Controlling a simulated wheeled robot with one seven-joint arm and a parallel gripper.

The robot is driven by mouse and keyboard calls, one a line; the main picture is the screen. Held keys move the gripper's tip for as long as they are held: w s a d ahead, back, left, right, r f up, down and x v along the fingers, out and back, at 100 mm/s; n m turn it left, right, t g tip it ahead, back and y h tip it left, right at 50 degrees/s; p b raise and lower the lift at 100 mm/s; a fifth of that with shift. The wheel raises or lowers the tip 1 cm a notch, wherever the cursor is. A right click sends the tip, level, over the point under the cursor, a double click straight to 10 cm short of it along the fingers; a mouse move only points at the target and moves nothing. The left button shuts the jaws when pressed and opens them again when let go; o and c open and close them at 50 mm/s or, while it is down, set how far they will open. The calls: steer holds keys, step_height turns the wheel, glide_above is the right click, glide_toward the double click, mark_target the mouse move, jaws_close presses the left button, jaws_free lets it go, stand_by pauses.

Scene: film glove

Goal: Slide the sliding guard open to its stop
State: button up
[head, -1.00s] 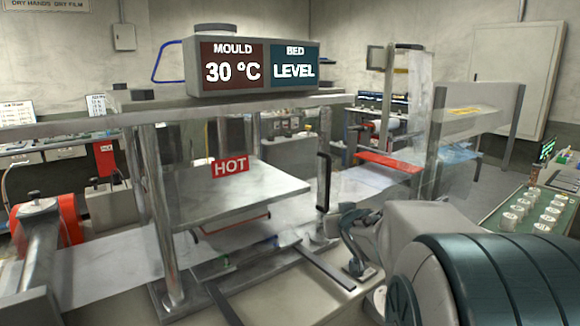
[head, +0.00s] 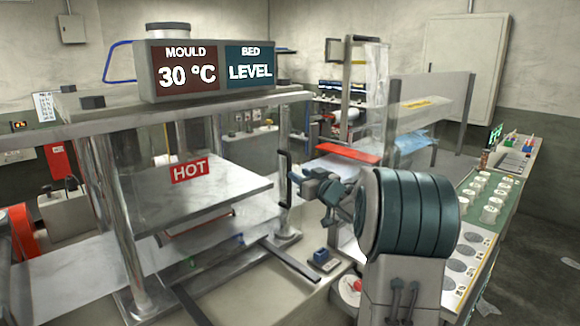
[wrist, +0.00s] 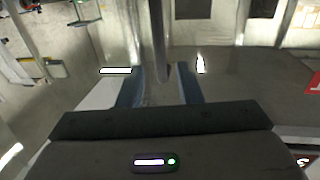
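The sliding guard's black upright handle (head: 284,178) stands at the right front edge of the press in the head view. The clear panel it belongs to is hard to make out. My gripper (head: 302,184) is just right of the handle's lower half. In the wrist view, my gripper (wrist: 159,84) has its two blue fingers apart, with a dark upright bar, seemingly the handle (wrist: 159,40), reaching down between them. Gaps show on both sides of the bar, so the fingers do not look closed on it.
The press has a steel plate with a red HOT sign (head: 189,171) and a front post (head: 118,215). A display box (head: 210,68) reads 30 °C and LEVEL. A blue block (head: 322,256) lies on the bench below my gripper. A table with several round pots (head: 490,212) is at right.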

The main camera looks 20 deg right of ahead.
steer(key=w+a+p, duration=0.1)
steer(key=w, duration=0.5)
steer(key=shift+w, duration=0.35)
jaws_close()
